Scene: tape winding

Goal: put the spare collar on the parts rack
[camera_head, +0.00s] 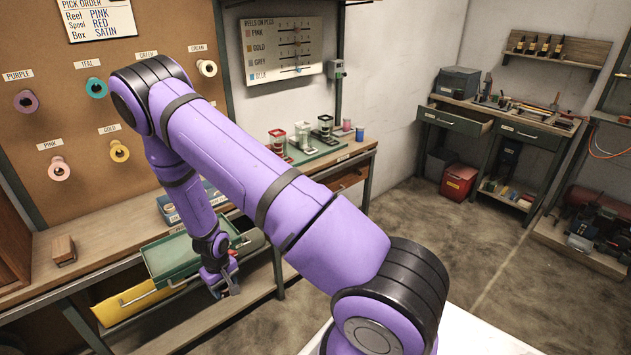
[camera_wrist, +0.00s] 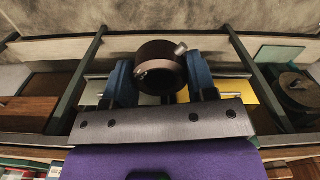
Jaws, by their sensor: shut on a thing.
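The spare collar (camera_wrist: 160,88) is a dark brown ring with a small metal screw on its side. In the wrist view it sits between the two blue fingers of my gripper (camera_wrist: 160,75), which is shut on it. In the head view my gripper (camera_head: 222,284) hangs low in front of the workbench, beside the open green drawer (camera_head: 165,270). The collar is too small there to make out clearly. No rack is marked as the parts rack, so I cannot tell which one it is.
A wooden block (camera_head: 63,250) lies on the bench at left. Reels hang on the pegboard (camera_head: 30,150). A green tray (camera_head: 318,150) holds small stands. A tool shelf (camera_head: 560,58) is on the far wall. Open floor lies at right.

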